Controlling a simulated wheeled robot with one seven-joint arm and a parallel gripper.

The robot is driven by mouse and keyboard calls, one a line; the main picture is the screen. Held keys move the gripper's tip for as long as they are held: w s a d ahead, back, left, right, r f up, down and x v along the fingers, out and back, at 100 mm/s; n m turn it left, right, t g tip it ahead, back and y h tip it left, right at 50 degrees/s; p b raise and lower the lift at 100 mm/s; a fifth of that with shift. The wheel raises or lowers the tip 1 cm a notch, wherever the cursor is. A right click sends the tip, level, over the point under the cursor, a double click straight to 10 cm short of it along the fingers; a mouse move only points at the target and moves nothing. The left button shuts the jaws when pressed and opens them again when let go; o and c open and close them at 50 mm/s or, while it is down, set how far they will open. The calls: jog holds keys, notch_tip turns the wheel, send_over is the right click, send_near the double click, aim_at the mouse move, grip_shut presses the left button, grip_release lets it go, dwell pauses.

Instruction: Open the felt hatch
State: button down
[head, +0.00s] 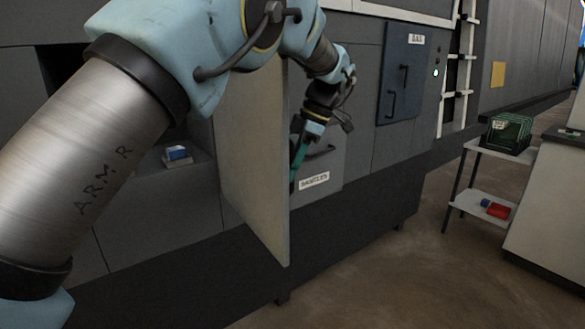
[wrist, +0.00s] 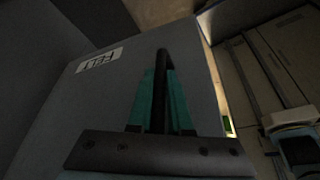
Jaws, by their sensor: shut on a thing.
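The felt hatch (head: 255,190) stands swung out from the dark grey machine wall. In the head view I see its pale inner face and its near edge. In the wrist view its grey outer face (wrist: 95,120) carries a "FELT" label (wrist: 99,59) and a black bar handle (wrist: 162,60). My gripper (head: 297,162) is on the outer side of the hatch, partly hidden by its edge. In the wrist view the teal fingers of my gripper (wrist: 160,100) are shut on the handle, one on each side.
A blue and white box (head: 177,154) sits on a ledge left of the hatch. Another labelled panel (head: 330,168) is behind my gripper. A blue "GAS" hatch (head: 403,72) is shut. A white shelf (head: 490,208) with a green crate (head: 508,134) stands right. Floor between is clear.

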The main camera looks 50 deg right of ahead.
jog(key=c, duration=0.8)
grip_release()
jog(key=shift+c, duration=0.2)
jog(key=v, duration=1)
jog(key=shift+r+b, duration=0.3)
jog(key=shift+b, duration=0.1)
jog(key=shift+s+d, duration=0.1)
jog(key=shift+s, duration=0.1)
